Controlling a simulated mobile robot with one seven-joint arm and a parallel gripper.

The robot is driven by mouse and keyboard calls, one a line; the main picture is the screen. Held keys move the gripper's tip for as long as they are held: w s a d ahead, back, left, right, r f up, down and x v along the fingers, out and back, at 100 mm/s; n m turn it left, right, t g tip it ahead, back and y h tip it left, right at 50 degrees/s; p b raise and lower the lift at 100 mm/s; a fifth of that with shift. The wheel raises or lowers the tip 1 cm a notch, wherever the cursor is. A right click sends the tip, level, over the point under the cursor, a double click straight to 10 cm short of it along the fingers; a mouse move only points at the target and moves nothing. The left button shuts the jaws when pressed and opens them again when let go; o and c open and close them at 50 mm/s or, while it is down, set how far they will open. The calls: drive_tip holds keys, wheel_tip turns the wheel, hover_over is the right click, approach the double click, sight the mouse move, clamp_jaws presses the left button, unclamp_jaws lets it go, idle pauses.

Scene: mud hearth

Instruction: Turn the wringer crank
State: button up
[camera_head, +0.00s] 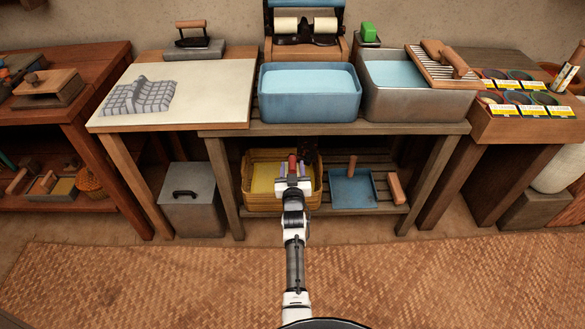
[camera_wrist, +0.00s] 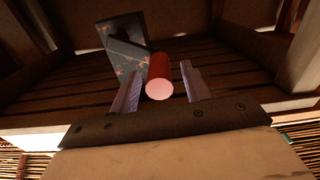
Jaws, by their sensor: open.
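The wringer (camera_head: 306,26) stands at the back of the washing table, with pale rollers in a dark frame. A red crank handle (camera_head: 292,163) shows below the tabletop, beside a dark part. In the wrist view the red cylinder handle (camera_wrist: 160,77) points toward me, with a pale pink end, in front of a dark, rust-flecked crank arm (camera_wrist: 127,50). My gripper (camera_head: 291,176) is open, its two fingers on either side of the handle; it also shows in the wrist view (camera_wrist: 160,90). A gap shows on the handle's right. The crank's link to the wringer is hidden.
A blue basin (camera_head: 310,107) and a grey basin with a washboard (camera_head: 440,68) stand on the table (camera_head: 235,131) above my gripper. A yellow-filled basket (camera_head: 258,204) and a blue tray (camera_head: 340,203) are on the shelf. The mat (camera_head: 430,285) is clear.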

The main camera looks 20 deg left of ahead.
sight(309, 163)
clamp_jaws()
drive_tip(key=shift+d+r, duration=0.1)
idle(0.4)
drive_tip(key=shift+w+d+r+m, duration=0.1)
drive_tip(key=shift+d+r+m, duration=0.15)
drive_tip(key=shift+m, duration=0.4)
drive_tip(key=shift+w+d+r+m, duration=0.1)
drive_tip(key=shift+d+r+m, duration=0.1)
drive_tip(key=shift+m, duration=0.45)
drive_tip(key=w+d+m+b, duration=0.1)
drive_tip(key=d+m+b, duration=0.2)
drive_tip(key=m, duration=0.7)
drive_tip(key=w+d+f+m+b, duration=0.1)
drive_tip(key=w+d+m+b, duration=0.1)
drive_tip(key=d+m, duration=0.4)
drive_tip(key=shift+d+f+m+b, duration=0.2)
drive_tip(key=shift+m+b, duration=0.5)
drive_tip(key=shift+m, duration=1.9)
